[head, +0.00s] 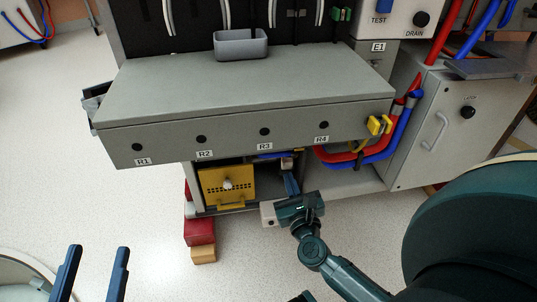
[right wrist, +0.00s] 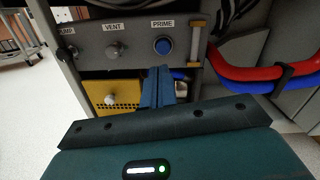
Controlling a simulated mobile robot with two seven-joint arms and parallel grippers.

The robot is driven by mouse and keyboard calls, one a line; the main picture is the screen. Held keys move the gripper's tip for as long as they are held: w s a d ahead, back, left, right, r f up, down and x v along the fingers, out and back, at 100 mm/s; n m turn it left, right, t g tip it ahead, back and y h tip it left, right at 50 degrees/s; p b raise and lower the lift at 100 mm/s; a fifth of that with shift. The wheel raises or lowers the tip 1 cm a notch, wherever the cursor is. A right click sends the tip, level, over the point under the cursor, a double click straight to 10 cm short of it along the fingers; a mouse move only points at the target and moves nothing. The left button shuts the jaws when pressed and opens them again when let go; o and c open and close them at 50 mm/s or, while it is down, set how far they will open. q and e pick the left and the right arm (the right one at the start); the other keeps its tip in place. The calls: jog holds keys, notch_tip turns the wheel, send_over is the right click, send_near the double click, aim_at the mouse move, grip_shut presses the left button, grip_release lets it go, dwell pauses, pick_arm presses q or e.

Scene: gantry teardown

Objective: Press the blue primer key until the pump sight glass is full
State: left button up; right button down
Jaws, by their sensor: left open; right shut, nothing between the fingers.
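The blue primer key (right wrist: 163,46) is a round button under the PRIME label on a grey panel (right wrist: 135,52) in the right wrist view. A slim upright tube with yellowish ends, apparently the sight glass (right wrist: 198,42), stands right of the key; its fill level is too small to tell. My right gripper (right wrist: 158,68) is shut and empty, its tips just below the key in that view; contact cannot be told. In the head view my right gripper (head: 290,176) reaches under the bench front, which hides the key. My left gripper (head: 96,248) is open and empty over the floor at lower left.
The grey bench (head: 245,90) overhangs the panel. A yellow perforated block (head: 228,185) sits in the bay below. Red hose (head: 338,157) and blue hose (head: 385,153) bend close on the right. VENT knob (right wrist: 116,50) is left of the key.

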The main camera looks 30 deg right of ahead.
pick_arm(q)
jog(key=shift+a+f, duration=0.25)
jog(key=shift+a, duration=0.15)
pick_arm(e)
jog(key=shift+s+a+f+m+g, duration=0.1)
jog(key=shift+s+f+m+g, duration=0.15)
jog(key=shift+m, duration=0.4)
jog(key=shift+s+f+m+g, duration=0.15)
jog(key=shift+f+m, duration=0.15)
jog(key=shift+m, duration=0.35)
jog(key=shift+w, duration=0.2)
pick_arm(q)
jog(key=shift+w+a+r+m+t+h+b, duration=0.1)
jog(key=shift+w+r+m+t+h+b, duration=0.15)
jog(key=shift+r+b, duration=0.25)
jog(key=shift+w+d+r+m+t+h+b, duration=0.1)
jog(key=shift+r+m+t+h+b, duration=0.1)
jog(key=shift+r+m+h+b, duration=0.25)
jog(key=shift+w+a+r+m+t+h+b, duration=0.1)
jog(key=shift+w+r+t+b, duration=0.2)
jog(key=shift+r, duration=0.25)
pick_arm(e)
jog(key=x, duration=1.4)
pick_arm(q)
jog(key=shift+s, duration=0.1)
pick_arm(e)
jog(key=shift+r, duration=0.1)
